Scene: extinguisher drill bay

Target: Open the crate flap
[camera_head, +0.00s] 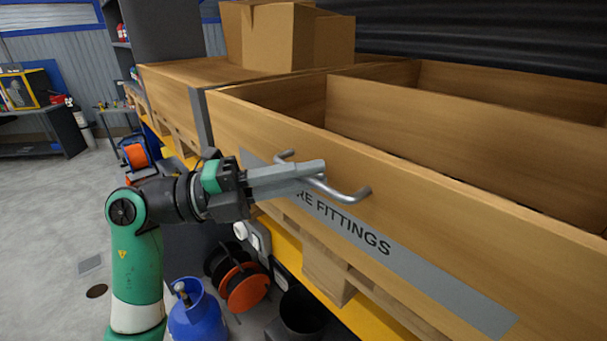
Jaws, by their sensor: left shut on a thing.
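A long wooden crate (450,215) fills the right side of the head view, with its inside open to view from above. Its front board, the flap, stands upright and bears a grey label strip (440,275) ending in "RE FITTINGS"; the start is hidden behind my gripper. A metal bar handle (345,194) sticks out from the front board. My left gripper (318,172) comes in from the left and is shut on the handle, its fingers across the bar. My right gripper is not in view.
The crate rests on a wooden pallet (325,272) above a yellow edge. Cardboard boxes (285,40) stand on a crate behind. Below are a blue gas cylinder (197,315), an orange reel (245,288) and a dark bin (303,315). The floor at left is mostly clear.

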